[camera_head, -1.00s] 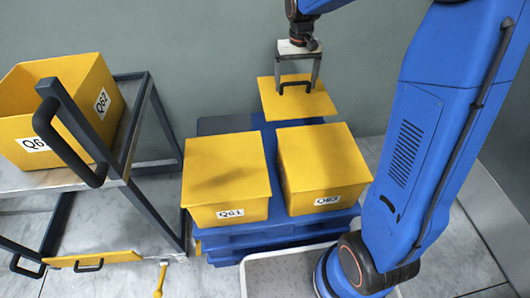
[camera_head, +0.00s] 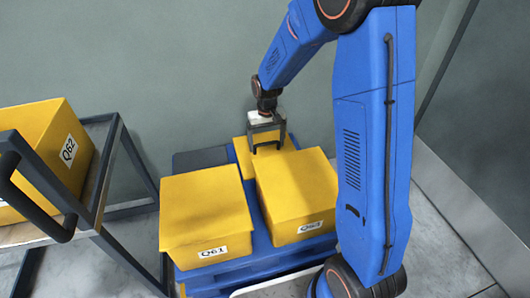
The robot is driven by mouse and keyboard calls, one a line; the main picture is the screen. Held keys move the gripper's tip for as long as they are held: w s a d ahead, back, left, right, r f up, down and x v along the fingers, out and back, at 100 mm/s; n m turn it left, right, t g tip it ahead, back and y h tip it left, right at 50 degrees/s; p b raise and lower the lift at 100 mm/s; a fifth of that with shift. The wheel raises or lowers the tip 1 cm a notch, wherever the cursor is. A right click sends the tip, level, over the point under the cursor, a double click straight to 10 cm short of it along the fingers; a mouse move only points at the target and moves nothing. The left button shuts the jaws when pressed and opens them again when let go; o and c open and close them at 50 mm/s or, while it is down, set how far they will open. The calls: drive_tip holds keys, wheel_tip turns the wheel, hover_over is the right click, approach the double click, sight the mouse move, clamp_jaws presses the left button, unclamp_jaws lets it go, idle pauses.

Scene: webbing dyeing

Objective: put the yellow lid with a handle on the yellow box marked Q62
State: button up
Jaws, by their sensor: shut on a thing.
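The yellow lid (camera_head: 243,157) is a flat plate behind the box marked Q63, which hides part of it. My gripper (camera_head: 267,147) is above the lid and shut on its dark handle. I cannot tell whether the lid touches anything beneath it. The yellow box marked Q62 (camera_head: 45,120) is on a cart at the left, partly cut off by the picture's edge and partly behind the cart's dark handle.
Yellow boxes marked Q61 (camera_head: 205,210) and Q63 (camera_head: 297,190), both with closed tops, stand side by side on a blue pallet (camera_head: 240,262). The cart's dark frame (camera_head: 150,180) stands left of them. A grey wall is close behind.

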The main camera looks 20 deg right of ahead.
sight(267, 151)
drive_tip(key=shift+f, duration=1.95)
drive_tip(key=o, duration=1.5)
wheel_tip(267, 151, up, 12)
drive_tip(key=shift+r, duration=0.1)
